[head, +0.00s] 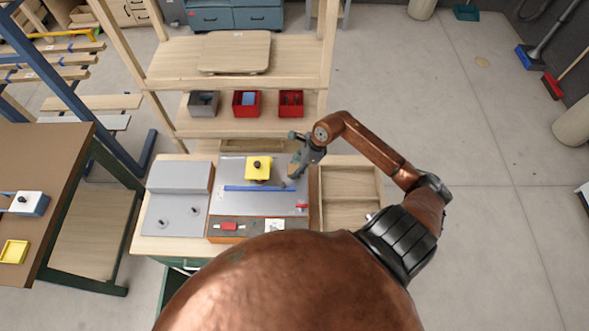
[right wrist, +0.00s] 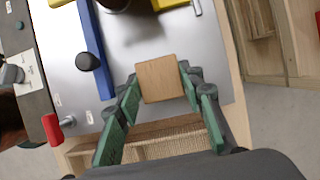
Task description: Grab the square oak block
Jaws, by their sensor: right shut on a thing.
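The square oak block (right wrist: 160,81) shows in the right wrist view as a light brown wooden square over the grey metal plate (right wrist: 140,35). My right gripper (right wrist: 158,75) has its two green fingers on opposite sides of the block and is shut on it. In the head view my right gripper (head: 294,170) is at the right part of the grey plate (head: 240,204), and the block is hard to make out there. I cannot tell whether the block touches the plate. My left gripper is not in view.
A blue bar (head: 262,188) and a yellow block with a black knob (head: 257,172) lie left of my gripper. An empty wooden tray (head: 348,215) stands to the right. A shelf with red bins (head: 246,104) and a grey bin (head: 203,104) rises behind.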

